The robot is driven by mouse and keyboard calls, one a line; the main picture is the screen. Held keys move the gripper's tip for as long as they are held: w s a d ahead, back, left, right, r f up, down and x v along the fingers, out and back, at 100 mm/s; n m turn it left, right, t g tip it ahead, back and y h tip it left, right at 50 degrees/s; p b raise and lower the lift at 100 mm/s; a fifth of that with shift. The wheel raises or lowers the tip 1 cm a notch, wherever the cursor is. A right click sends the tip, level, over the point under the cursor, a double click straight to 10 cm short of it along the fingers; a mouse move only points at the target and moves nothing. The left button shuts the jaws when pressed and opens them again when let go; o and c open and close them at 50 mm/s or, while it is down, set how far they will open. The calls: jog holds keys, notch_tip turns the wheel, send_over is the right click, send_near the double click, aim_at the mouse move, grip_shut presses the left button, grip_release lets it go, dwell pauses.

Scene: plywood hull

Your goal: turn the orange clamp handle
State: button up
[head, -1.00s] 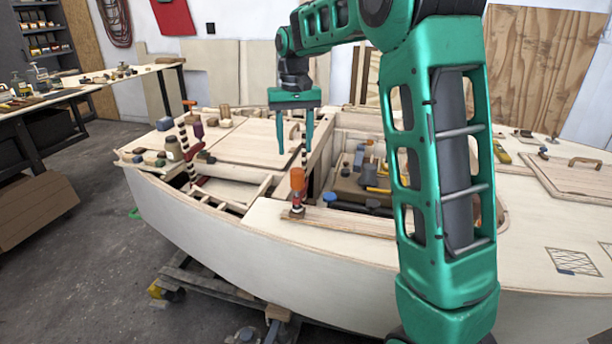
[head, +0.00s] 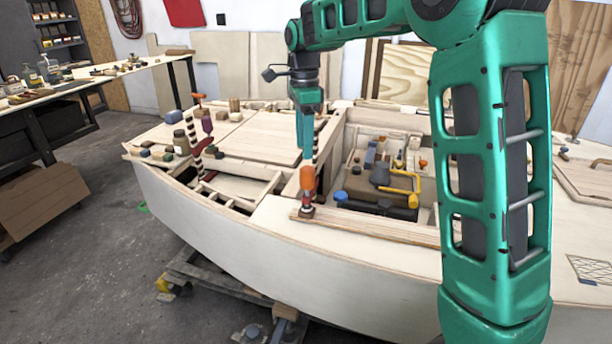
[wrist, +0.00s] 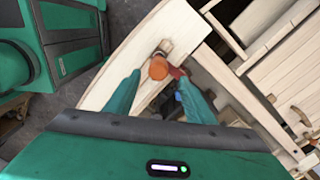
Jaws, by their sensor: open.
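The orange clamp handle (head: 307,179) stands upright on a clamp at the near edge of the hull's open bay. Its red lower part and striped bar show beside it. My gripper (head: 304,150) points down just above and behind the handle, its fingers seen nearly edge-on. In the wrist view, my gripper (wrist: 158,77) is open, and the orange handle (wrist: 158,69) appears between the two fingertips. I see no contact; the exact height gap is hard to tell.
A second striped clamp (head: 194,123) stands to the left, near jars and small blocks. The pale foredeck edge (head: 285,225) in front is clear. A workbench (head: 110,75) stands at the far left.

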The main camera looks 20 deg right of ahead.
aim_at(305, 168)
notch_tip(305, 168, down, 10)
jog(key=shift+s+f, duration=0.1)
jog(key=shift+s, duration=0.05)
dwell(0.3)
